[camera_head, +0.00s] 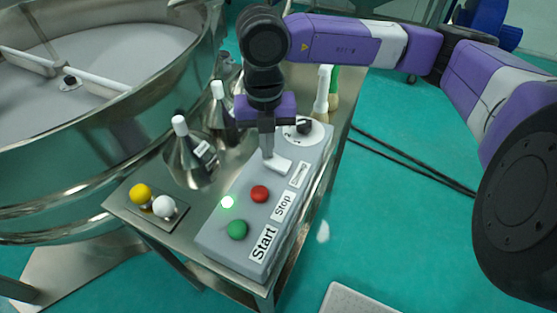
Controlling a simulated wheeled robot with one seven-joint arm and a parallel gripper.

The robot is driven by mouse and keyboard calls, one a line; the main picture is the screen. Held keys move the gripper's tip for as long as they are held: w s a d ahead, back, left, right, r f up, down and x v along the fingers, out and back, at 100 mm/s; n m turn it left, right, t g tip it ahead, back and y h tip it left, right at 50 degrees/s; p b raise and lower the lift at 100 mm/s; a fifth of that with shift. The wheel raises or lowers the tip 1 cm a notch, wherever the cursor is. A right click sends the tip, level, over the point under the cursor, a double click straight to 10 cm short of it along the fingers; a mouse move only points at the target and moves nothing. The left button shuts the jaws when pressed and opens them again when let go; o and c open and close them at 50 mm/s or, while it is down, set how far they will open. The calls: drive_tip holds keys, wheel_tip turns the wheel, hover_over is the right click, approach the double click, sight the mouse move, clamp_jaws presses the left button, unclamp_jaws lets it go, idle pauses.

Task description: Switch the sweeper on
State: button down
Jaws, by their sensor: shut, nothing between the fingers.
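A grey control box (216,240) lies on a metal cart. It carries a green button (237,230) by a "Start" label (264,243), a red button (260,193) by a "Stop" label (283,206), a glowing light (228,202), and a dark knob (305,126) on a white dial at its far end. My gripper (269,156) points down over the box, between the red button and the knob. It is shut and empty, with a small white piece at its tip; I cannot tell whether it touches the box. A round metal sieve (75,162) with white sweeper arms (98,85) stands at left.
Metal funnels (190,163) with white tips stand left of the box. A yellow ball (141,194) and a white ball (164,207) sit on a small holder at the cart's (125,209) left edge. Black cables cross the green floor at right.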

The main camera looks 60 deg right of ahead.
drive_tip(key=shift+f+b, duration=0.45)
idle(0.3)
drive_tip(key=shift+r+p, duration=1.3)
drive_tip(key=shift+r, duration=2.25)
